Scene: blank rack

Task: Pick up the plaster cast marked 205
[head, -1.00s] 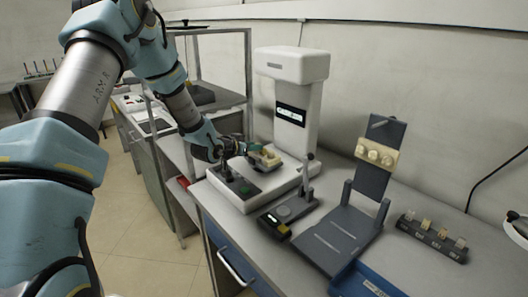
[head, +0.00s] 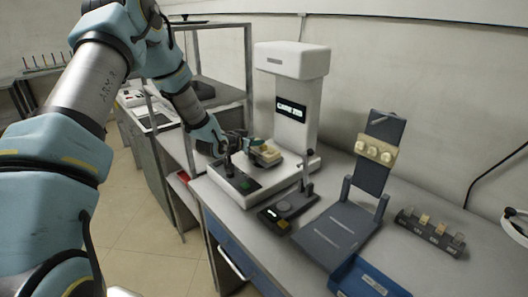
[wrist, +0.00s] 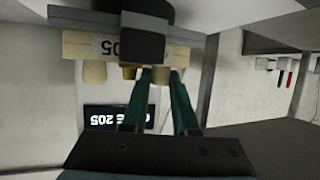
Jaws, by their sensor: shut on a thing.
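The plaster cast marked 205 (wrist: 76,45) is a cream block with short round stumps; its label reads upside down in the wrist view. In the head view the cast (head: 265,154) is at the white scanner's platform, at my gripper's fingertips. My gripper (wrist: 160,76) has its green fingers shut on it, around one stump as far as I can see. A dark block in front hides part of the cast. My gripper also shows in the head view (head: 246,144). I cannot tell whether the cast is touching the platform.
The white scanner (head: 293,65) has a screen reading CASE 205. A small black device (head: 288,207) stands in front. To the right are a grey stand (head: 335,232) holding another cream cast (head: 376,151), a blue tray (head: 368,280) and a dark rack (head: 430,233). A metal shelf frame (head: 248,75) stands behind my arm.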

